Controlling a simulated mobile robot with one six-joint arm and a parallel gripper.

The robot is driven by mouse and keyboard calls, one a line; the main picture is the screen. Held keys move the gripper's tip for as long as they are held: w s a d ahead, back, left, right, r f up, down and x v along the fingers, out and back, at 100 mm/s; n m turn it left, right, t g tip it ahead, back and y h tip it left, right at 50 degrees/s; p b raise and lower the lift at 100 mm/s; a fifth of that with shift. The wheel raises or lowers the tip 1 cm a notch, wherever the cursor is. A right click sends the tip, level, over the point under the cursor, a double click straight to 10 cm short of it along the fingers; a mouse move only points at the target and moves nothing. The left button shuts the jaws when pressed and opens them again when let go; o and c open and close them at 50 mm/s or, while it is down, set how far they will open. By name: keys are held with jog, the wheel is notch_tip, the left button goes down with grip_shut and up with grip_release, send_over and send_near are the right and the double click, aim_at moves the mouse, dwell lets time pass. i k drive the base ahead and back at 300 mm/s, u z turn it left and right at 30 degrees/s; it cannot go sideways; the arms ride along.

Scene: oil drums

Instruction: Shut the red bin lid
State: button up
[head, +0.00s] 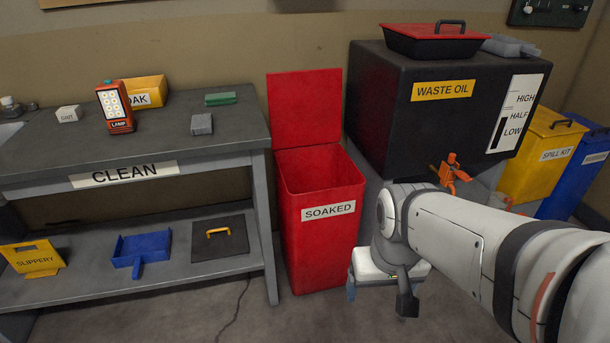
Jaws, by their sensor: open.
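The red bin (318,245) labelled SOAKED stands on the floor between the bench and the black waste oil tank. Its red lid (305,108) is open and stands upright at the back of the rim. The inside of the bin shows as empty red walls, but its bottom is hidden. My gripper (380,300) is open, low at the right of the bin, pointing down in front of the tank. It appears empty and apart from the lid.
The grey bench (190,155) marked CLEAN stands close at the bin's left, with a lamp (115,108) and small boxes on top. The black waste oil tank (400,110) with an orange tap (450,172) is at the right. Yellow (540,155) and blue (580,175) bins stand beyond.

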aim_at(305, 105)
jog(key=z, duration=0.2)
jog(key=i, duration=1.85)
jog(key=u, duration=0.55)
jog(key=k, duration=0.85)
jog(key=u, duration=0.1)
jog(key=i, duration=0.85)
jog(key=z, duration=0.05)
